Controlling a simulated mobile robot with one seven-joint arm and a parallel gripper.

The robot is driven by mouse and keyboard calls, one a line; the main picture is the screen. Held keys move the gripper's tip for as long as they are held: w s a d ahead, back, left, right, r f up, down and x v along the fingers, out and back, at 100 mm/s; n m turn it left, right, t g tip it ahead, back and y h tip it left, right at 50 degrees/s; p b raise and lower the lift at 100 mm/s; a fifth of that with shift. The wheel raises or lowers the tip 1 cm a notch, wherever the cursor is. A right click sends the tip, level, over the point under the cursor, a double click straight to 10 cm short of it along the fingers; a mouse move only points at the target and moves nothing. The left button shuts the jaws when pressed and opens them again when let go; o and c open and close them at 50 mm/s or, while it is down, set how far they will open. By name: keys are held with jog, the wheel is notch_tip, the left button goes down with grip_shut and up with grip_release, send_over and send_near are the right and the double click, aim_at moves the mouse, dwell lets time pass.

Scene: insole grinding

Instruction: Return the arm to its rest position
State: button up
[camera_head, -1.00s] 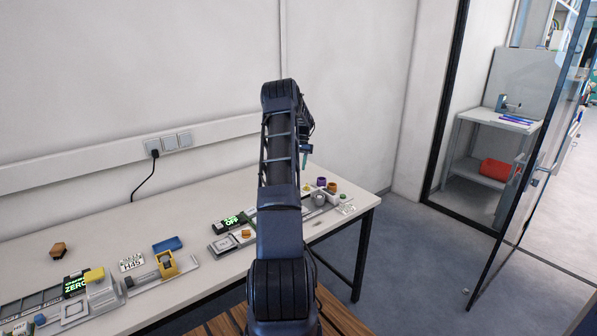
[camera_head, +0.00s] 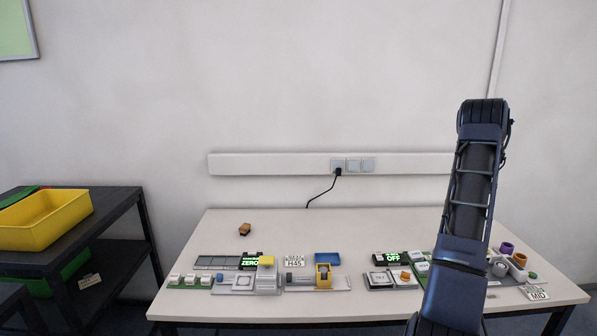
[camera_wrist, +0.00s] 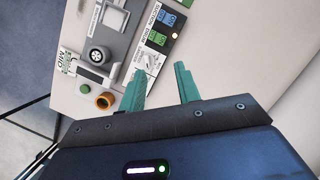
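My arm stands raised at the right of the head view, in front of the table; my gripper is hidden behind it there. In the wrist view my gripper (camera_wrist: 160,88) shows two green fingers spread apart with nothing between them. Its fingertips are over the right end of the white table (camera_head: 290,222), where a black wheel, switches and a label reading MID (camera_wrist: 67,58) lie. I cannot tell the exact height of the fingers above the table.
A brown block (camera_head: 244,229) lies further back. A dark shelf with a yellow bin (camera_head: 45,222) is at the left. The table's back middle is clear.

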jog(key=s+a+r+n+t+h, duration=0.15)
jog(key=s+a+r, duration=0.25)
jog(key=a+r, duration=0.4)
jog(key=s+a+r+n, duration=0.2)
jog(key=s+a+r, duration=0.3)
jog(key=a, duration=0.6)
jog(key=s+a+r+n+t, duration=0.1)
jog(key=s+a+r, duration=0.2)
jog(key=a+r, duration=0.55)
jog(key=s+a+r+n+t+h, duration=0.1)
jog(key=s+a+n+t, duration=0.15)
jog(key=s+a, duration=1)
jog(key=s+a+f+n, duration=0.1)
jog(key=s+a+f, duration=0.1)
jog(key=s, duration=0.5)
jog(key=s+a+f+n+t, duration=0.1)
jog(key=s+a+f+n, duration=0.1)
jog(key=s+a, duration=0.2)
jog(key=s, duration=0.3)
jog(key=shift+a+f+t, duration=0.2)
jog(key=shift+a+t, duration=0.1)
jog(key=shift+a, duration=0.05)
jog(key=shift+s+h, duration=0.1)
jog(key=shift+h, duration=0.15)
